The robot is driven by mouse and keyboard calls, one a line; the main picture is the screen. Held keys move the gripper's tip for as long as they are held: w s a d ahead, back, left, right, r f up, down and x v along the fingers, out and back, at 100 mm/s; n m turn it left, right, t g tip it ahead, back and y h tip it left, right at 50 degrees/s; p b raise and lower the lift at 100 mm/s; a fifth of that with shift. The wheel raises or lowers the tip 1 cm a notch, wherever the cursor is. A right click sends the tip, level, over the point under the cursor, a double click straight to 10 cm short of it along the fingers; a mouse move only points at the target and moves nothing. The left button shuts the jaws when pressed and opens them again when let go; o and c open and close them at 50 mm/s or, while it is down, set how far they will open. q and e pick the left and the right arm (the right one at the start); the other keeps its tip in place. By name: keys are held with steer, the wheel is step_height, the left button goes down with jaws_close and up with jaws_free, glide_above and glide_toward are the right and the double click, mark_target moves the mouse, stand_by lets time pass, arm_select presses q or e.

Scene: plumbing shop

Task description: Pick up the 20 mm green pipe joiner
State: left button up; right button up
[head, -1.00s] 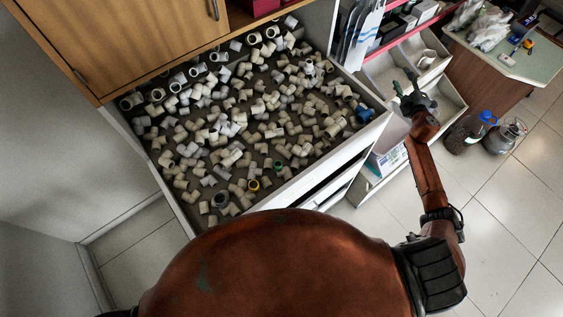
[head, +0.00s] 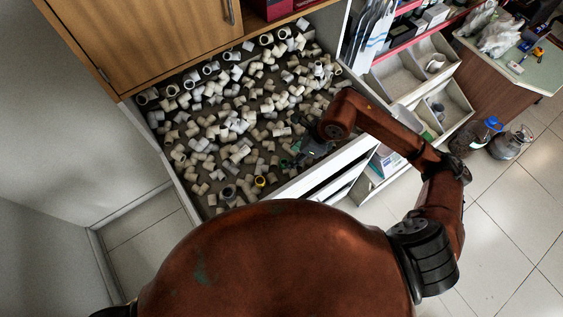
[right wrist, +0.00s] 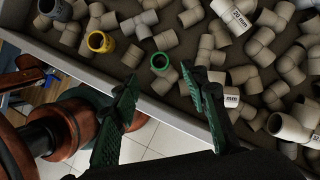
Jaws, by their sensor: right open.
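The green pipe joiner (right wrist: 160,61) is a short green ring in the drawer, seen in the right wrist view with its open end showing. My right gripper (right wrist: 158,82) is open and empty, with one green finger on each side of the line to the joiner. The joiner shows just beyond the fingertips, not between them. In the head view my right gripper (head: 296,154) is over the drawer's front right part, where it makes the joiner hard to make out. My left gripper is not in view.
The drawer (head: 322,170) is full of grey and white fittings around the joiner. A yellow-ringed fitting (right wrist: 100,41) lies to the joiner's left. The drawer's front wall (right wrist: 150,107) runs beneath my fingers. A wooden cabinet (head: 140,35) overhangs the back.

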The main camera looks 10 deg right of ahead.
mark_target(284, 161)
steer(key=x, duration=0.2)
steer(key=shift+a+f, duration=0.1)
steer(key=shift+f, duration=0.2)
steer(key=p+x, duration=0.1)
steer(key=x, duration=0.3)
steer(key=shift+w+a+p, duration=0.2)
steer(key=shift+a+p, duration=0.1)
steer(key=shift+p, duration=0.1)
steer(key=shift+w+a+f, duration=0.1)
steer(key=shift+f, duration=0.3)
steer(key=c, duration=0.8)
